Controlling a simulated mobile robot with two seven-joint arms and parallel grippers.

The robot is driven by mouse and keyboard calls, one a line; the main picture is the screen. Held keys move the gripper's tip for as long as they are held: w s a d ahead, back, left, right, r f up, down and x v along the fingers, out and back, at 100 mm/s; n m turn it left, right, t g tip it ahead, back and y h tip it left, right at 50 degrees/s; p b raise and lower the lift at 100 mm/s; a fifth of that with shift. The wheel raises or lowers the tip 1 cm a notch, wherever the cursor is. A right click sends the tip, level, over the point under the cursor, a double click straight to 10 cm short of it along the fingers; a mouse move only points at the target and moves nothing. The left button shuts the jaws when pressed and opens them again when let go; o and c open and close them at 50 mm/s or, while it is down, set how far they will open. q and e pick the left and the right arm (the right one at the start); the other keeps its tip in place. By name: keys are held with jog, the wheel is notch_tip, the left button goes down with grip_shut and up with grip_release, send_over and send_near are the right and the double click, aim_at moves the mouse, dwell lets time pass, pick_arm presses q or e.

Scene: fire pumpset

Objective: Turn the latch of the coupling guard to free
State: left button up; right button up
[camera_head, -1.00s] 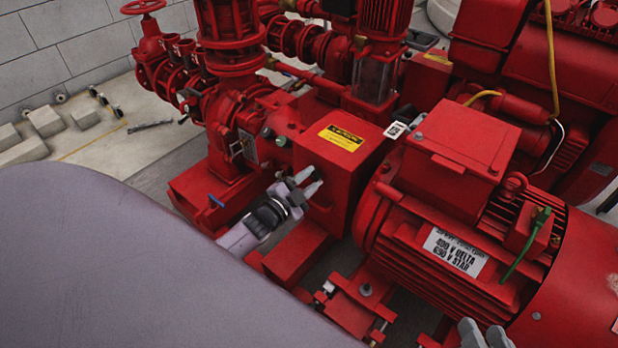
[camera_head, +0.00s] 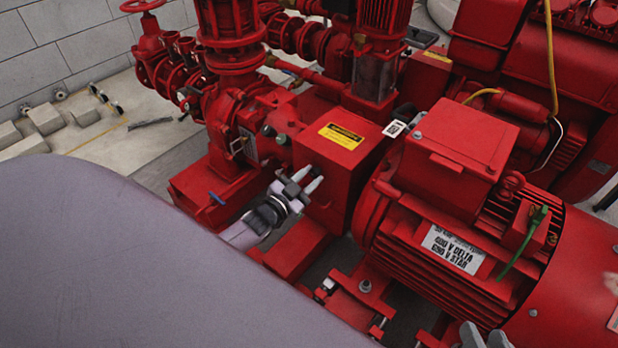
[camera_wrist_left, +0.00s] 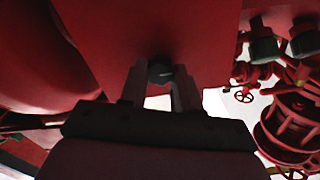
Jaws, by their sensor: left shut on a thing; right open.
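The coupling guard (camera_head: 335,180) is a red box with a yellow label on top, left of the motor in the head view. Its red face fills the upper middle of the left wrist view (camera_wrist_left: 190,30). The latch (camera_wrist_left: 160,70) shows there as a small dark round knob on that face. My left gripper (camera_head: 311,179) is at the guard's left side, and its fingers (camera_wrist_left: 160,76) sit on either side of the knob, shut on it. In the head view the latch is hidden by the fingers. My right gripper (camera_head: 483,337) is open at the bottom edge, partly cut off, with nothing seen in it.
The red motor (camera_head: 470,235) with a white voltage label stands right of the guard. The red pump and pipes (camera_head: 230,110) stand to the left and behind. Red base rails (camera_head: 300,248) lie below my left gripper. Open floor (camera_head: 110,155) shows at far left.

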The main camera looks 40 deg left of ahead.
pick_arm(q)
jog(key=o, duration=1.1)
jog(key=shift+c, duration=0.2)
pick_arm(e)
jog(key=shift+r, duration=0.1)
pick_arm(q)
jog(key=shift+s, duration=0.1)
jog(key=shift+s, duration=0.35)
jog(key=s+p, duration=0.2)
jog(key=s, duration=0.4)
jog(key=shift+s+a+p, duration=0.2)
jog(key=shift+a+p, duration=0.1)
jog(key=shift+p, duration=0.1)
pick_arm(e)
jog(key=shift+s+d+r+n+h, duration=0.15)
jog(key=shift+s+d+h, duration=0.1)
jog(key=shift+d+h, duration=0.25)
jog(key=shift+s+d+n+h, duration=0.2)
jog(key=shift+d+h, duration=0.1)
jog(key=shift+d, duration=0.3)
